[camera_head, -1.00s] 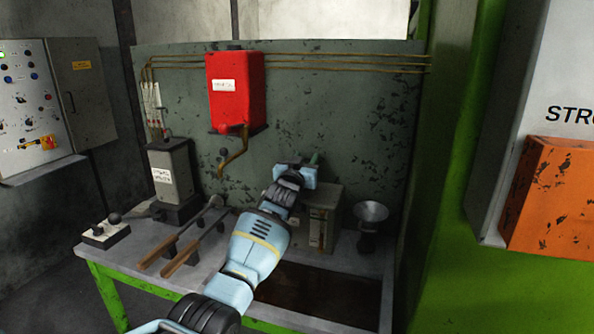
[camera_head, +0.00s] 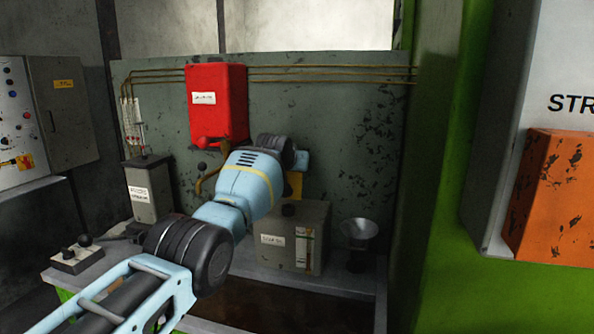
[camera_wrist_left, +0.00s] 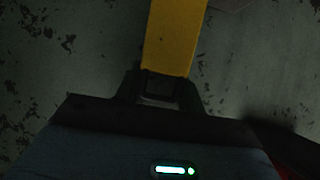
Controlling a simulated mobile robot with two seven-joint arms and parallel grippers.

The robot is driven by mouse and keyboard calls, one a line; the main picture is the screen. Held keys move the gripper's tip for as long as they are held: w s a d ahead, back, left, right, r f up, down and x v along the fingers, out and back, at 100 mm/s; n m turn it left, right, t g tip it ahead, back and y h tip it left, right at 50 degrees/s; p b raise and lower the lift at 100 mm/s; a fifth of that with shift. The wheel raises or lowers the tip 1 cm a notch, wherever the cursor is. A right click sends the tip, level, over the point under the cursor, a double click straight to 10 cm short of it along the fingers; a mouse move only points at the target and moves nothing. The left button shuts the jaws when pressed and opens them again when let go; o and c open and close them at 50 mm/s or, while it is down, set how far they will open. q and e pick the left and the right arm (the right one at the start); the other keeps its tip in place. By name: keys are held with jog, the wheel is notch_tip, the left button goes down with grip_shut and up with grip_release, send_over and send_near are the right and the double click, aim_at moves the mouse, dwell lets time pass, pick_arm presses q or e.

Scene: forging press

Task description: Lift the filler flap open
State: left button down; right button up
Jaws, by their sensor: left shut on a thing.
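A grey box (camera_head: 278,242) with a white label and a gauge strip stands on the bench. A yellow flap (camera_head: 294,184) shows upright above the box's top, partly behind my left arm. In the left wrist view the yellow flap (camera_wrist_left: 173,38) runs up from between the fingers. My left gripper (camera_wrist_left: 160,88) is shut on the flap; in the head view my own wrist mostly hides its fingers. Where the flap meets the box is hard to see. My right gripper is out of view.
A metal funnel (camera_head: 359,230) stands right of the box. A red tank (camera_head: 216,100) hangs on the back panel (camera_head: 330,120), behind my arm. A grey lever unit (camera_head: 148,190) and a small control box (camera_head: 75,256) stand at the left. An orange box (camera_head: 550,200) is at the right.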

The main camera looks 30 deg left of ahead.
pick_arm(q)
jog(key=shift+w+a+f+g, duration=0.1)
jog(key=shift+a+f+g, duration=0.2)
jog(key=shift+f, duration=0.2)
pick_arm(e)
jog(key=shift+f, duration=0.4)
pick_arm(q)
jog(key=shift+f, duration=0.15)
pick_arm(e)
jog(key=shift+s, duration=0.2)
pick_arm(q)
jog(key=c, duration=1.3)
grip_release()
jog(key=shift+o, duration=1.4)
jog(key=shift+a, duration=0.15)
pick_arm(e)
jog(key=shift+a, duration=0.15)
pick_arm(q)
jog(key=shift+d, duration=0.2)
jog(key=p+v, duration=0.6)
jog(key=v, duration=0.2)
jog(key=shift+a+r, duration=0.15)
jog(key=shift+r, duration=0.25)
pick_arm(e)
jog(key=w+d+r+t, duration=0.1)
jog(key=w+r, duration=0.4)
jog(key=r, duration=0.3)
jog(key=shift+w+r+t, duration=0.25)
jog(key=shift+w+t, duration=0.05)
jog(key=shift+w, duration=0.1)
